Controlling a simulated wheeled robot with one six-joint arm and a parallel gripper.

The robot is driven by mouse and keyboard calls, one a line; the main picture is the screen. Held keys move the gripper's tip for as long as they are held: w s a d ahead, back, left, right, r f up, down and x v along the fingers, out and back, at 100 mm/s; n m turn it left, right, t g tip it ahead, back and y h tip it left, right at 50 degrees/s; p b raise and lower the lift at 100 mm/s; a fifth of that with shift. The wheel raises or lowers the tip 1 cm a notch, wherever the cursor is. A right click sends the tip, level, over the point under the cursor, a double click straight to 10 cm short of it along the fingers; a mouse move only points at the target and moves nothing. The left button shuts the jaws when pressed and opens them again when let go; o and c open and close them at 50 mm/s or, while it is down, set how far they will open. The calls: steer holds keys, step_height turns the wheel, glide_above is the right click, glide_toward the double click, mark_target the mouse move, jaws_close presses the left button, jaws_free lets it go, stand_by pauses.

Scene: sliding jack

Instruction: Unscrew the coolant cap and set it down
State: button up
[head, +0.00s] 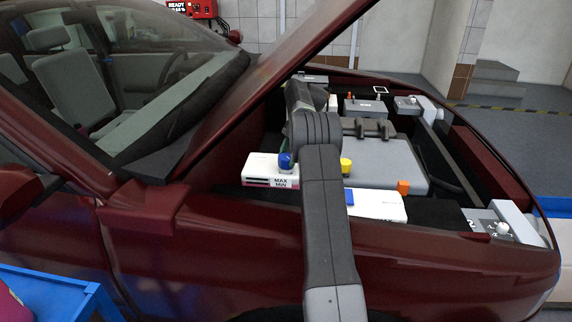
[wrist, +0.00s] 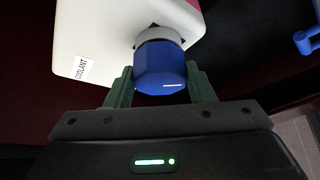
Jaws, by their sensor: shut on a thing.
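The blue coolant cap (wrist: 160,68) sits at the neck of the white coolant tank (wrist: 92,40), which bears a COOLANT label in the wrist view. My gripper (wrist: 158,85) is shut on the cap, with one green finger on each side. A pale neck or collar shows between cap and tank. I cannot tell whether the cap is still threaded on. In the head view the blue cap (head: 285,161) is on top of the white tank (head: 262,167) with MAX and MIN marks, and my arm hides part of the area.
The raised dark red hood (head: 270,75) slants over the engine bay at left. A yellow cap (head: 346,165), an orange part (head: 403,187) and a grey engine cover (head: 385,160) lie right of my arm. A blue cart (head: 50,290) stands at lower left.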

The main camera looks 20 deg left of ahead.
steer(key=o, duration=1.2)
steer(key=shift+s+a, duration=0.15)
steer(key=shift+o, duration=0.2)
